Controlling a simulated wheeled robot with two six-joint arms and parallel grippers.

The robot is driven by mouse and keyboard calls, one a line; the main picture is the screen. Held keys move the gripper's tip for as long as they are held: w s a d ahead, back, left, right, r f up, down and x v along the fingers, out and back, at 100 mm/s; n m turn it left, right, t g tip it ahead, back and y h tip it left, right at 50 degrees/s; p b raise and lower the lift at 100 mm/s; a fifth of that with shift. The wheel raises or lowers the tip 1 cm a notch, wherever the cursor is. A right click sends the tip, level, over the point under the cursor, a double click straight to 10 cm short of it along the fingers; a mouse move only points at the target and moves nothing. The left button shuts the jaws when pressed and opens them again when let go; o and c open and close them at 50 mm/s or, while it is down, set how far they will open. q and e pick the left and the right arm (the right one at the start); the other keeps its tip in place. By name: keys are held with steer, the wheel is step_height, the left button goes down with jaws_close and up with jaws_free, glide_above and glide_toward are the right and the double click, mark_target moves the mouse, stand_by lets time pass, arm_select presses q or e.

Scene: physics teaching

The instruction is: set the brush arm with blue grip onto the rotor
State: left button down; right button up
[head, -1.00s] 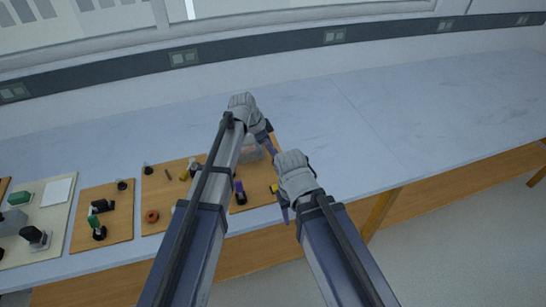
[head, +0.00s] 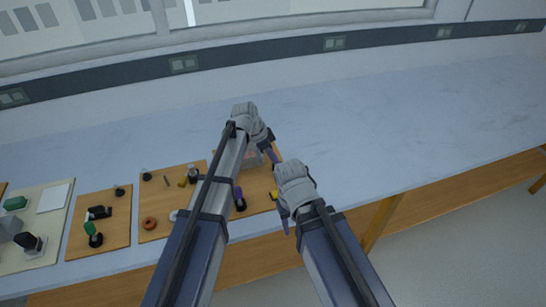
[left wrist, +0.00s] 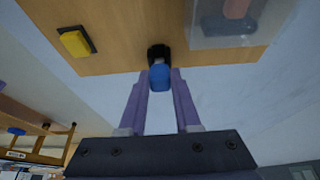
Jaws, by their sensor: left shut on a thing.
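The blue grip (left wrist: 160,77) of the brush arm is between the purple fingers of my left gripper (left wrist: 160,88) in the left wrist view, with a black part just beyond it. In the head view my left gripper (head: 271,153) is over the right-hand wooden board, and the brush arm cannot be made out there. My right gripper (head: 285,216) is near the board's right front corner, fingers pointing down; its opening is unclear. I cannot tell for certain which part is the rotor.
A clear box (left wrist: 240,33) with a reddish-brown piece stands beside the held part. A yellow block (left wrist: 76,41) on a black base lies on the same board. A purple-topped black part (head: 240,199) and an orange ring (head: 150,223) stand further left. The table's right side is clear.

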arm_select(q)
steer(key=shift+s+a+f+h+b, duration=0.2)
steer(key=shift+a+f+h+b, duration=0.15)
steer(key=shift+b, duration=0.35)
steer(key=shift+r+h, duration=0.15)
steer(key=shift+h, duration=0.2)
steer(key=c, duration=0.6)
jaws_free()
steer(key=shift+r, duration=0.1)
